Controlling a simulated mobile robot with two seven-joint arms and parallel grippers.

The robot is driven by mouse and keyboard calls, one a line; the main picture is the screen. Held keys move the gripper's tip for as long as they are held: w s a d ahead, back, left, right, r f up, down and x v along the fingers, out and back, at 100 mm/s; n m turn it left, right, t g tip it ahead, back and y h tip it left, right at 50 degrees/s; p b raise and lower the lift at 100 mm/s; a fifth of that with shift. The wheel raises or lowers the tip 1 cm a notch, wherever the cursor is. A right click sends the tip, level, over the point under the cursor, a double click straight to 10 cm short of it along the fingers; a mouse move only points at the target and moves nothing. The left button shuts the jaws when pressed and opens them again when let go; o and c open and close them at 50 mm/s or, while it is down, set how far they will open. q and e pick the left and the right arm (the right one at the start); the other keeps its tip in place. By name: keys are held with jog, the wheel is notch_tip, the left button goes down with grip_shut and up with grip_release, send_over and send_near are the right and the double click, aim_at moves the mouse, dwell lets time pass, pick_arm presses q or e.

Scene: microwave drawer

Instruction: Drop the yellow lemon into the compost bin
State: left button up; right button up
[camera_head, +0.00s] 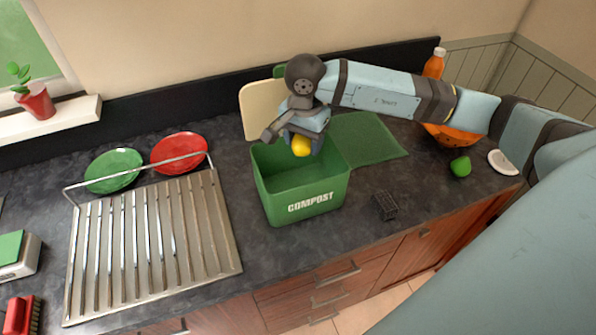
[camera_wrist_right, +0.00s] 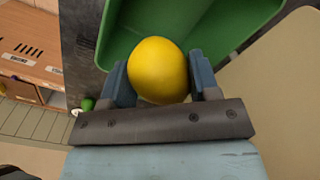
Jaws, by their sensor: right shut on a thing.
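The yellow lemon (camera_head: 301,146) is held between the fingers of my right gripper (camera_head: 299,137), above the opening of the compost bin. It also shows in the right wrist view (camera_wrist_right: 158,70), with a finger on each side and the green bin behind it. The compost bin (camera_head: 290,205) is a green open box with "COMPOST" in white on its front. It stands on the dark counter, and its visible inside looks empty. Part of its back rim is hidden by my right gripper. My left gripper is not in view.
A metal drying rack (camera_head: 150,240) and green (camera_head: 113,170) and red (camera_head: 180,149) plates lie left of the bin. A cream board (camera_head: 259,107) leans behind it.

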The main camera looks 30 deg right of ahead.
jog(key=shift+s+f, duration=0.2)
jog(key=shift+f, duration=0.25)
notch_tip(320, 180, down, 4)
jog(key=shift+w+r+b, duration=0.1)
jog(key=shift+b, duration=0.5)
jog(key=shift+f, duration=0.3)
jog(key=o, duration=1.1)
jog(key=shift+c, duration=0.2)
